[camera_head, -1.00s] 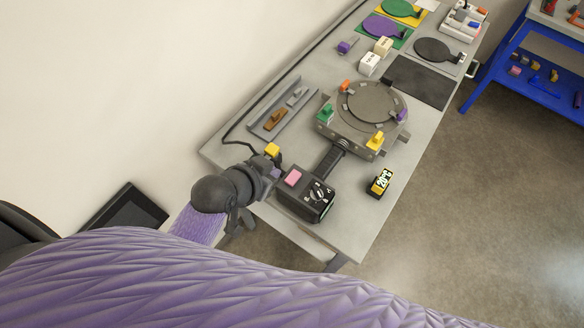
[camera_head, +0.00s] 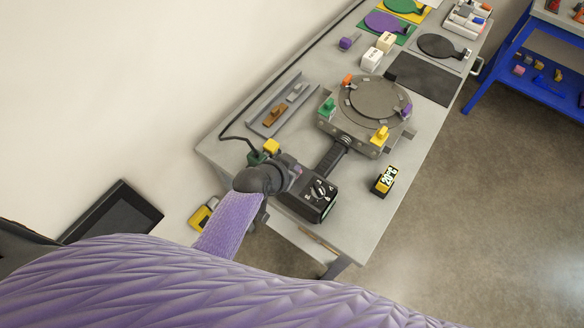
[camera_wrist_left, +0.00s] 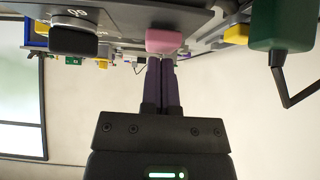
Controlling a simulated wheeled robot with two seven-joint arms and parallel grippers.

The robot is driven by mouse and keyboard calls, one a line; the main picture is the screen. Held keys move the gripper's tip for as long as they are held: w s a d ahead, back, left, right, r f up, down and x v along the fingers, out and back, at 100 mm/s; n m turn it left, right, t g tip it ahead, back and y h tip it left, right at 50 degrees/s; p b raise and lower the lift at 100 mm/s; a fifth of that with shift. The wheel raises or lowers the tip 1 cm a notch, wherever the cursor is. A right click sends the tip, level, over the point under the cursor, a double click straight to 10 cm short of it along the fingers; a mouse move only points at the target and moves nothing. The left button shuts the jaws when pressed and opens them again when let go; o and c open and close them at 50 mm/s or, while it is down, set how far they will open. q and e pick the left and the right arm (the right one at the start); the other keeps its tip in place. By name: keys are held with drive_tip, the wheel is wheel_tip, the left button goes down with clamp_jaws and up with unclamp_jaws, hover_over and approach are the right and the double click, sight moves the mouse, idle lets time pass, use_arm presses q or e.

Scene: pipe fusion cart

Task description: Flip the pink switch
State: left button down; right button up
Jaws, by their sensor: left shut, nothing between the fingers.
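The pink switch (camera_wrist_left: 164,40) shows in the left wrist view, top centre, just beyond my left fingertips. In the head view it is hidden behind my left gripper and wrist. My left gripper (camera_wrist_left: 161,62) is shut and empty, its two purple fingers together and pointing at the switch's lower edge. Whether they touch it I cannot tell. In the head view my left gripper (camera_head: 292,172) is over the left side of the black control box (camera_head: 318,198), which carries a round dial. My right gripper is not in view.
A heating plate (camera_head: 377,98) with coloured clips stands behind the box, joined by a black handle. A yellow-black temperature display (camera_head: 385,181) is to the right. The grey table's front right corner is clear.

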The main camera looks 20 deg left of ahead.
use_arm(q)
drive_tip(key=shift+f+p, duration=0.1)
drive_tip(key=shift+p, duration=0.25)
drive_tip(key=shift+w, duration=0.1)
drive_tip(key=shift+w+d+b, duration=0.25)
drive_tip(key=shift+w+b, duration=0.1)
drive_tip(key=shift+w, duration=0.3)
